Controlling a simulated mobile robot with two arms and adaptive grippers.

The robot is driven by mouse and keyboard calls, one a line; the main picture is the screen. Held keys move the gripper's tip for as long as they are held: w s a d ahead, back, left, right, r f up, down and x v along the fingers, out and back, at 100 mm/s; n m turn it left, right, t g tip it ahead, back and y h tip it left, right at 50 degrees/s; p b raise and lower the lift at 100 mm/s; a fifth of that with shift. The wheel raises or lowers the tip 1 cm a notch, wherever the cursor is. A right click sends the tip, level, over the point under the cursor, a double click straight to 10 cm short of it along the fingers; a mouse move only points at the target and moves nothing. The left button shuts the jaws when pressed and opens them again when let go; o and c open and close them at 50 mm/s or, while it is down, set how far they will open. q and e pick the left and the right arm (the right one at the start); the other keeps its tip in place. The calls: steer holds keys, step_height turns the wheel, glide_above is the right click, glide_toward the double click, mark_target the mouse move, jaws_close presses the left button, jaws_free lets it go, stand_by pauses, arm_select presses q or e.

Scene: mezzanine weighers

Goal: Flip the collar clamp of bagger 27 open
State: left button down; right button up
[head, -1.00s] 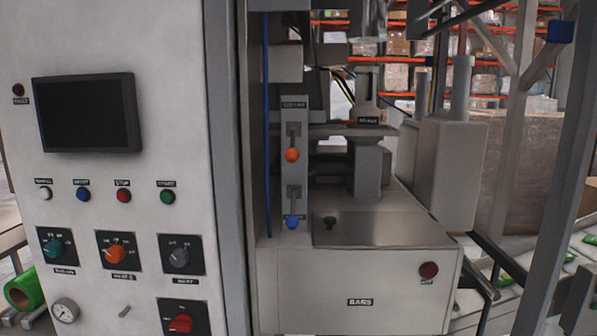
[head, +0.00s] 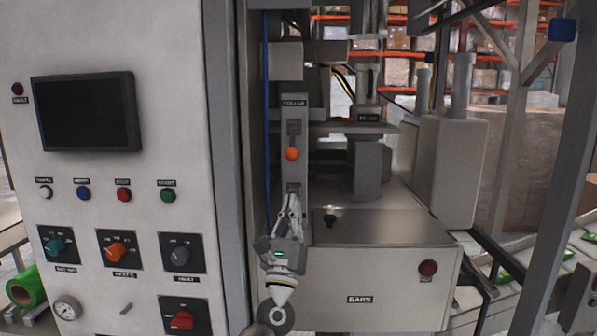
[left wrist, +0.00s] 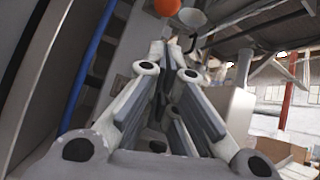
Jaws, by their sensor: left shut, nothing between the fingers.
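The collar clamp is a lever with an orange ball knob (head: 292,154) on a narrow grey upright plate (head: 293,119) labelled COLLAR. The knob hangs below its slot. My left gripper (head: 290,202) points upward in front of the lower part of this plate, below the orange knob and apart from it. Its fingers are shut with nothing between them. In the left wrist view the orange knob (left wrist: 166,7) shows at the top edge, beyond the fingertips (left wrist: 172,58). The gripper hides the lower, blue-knobbed lever. My right gripper is not in view. No number 27 is readable.
A control cabinet (head: 125,215) with a dark screen (head: 84,112) and knobs stands close on the left. A blue hose (head: 266,110) runs down beside the plate. A slanted post (head: 548,190) stands at far right.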

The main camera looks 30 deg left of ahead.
mark_target(293, 145)
arm_select(q)
steer(key=shift+s+r, duration=0.1)
steer(key=p+x, duration=0.4)
steer(key=x, duration=0.6)
stand_by(0.4)
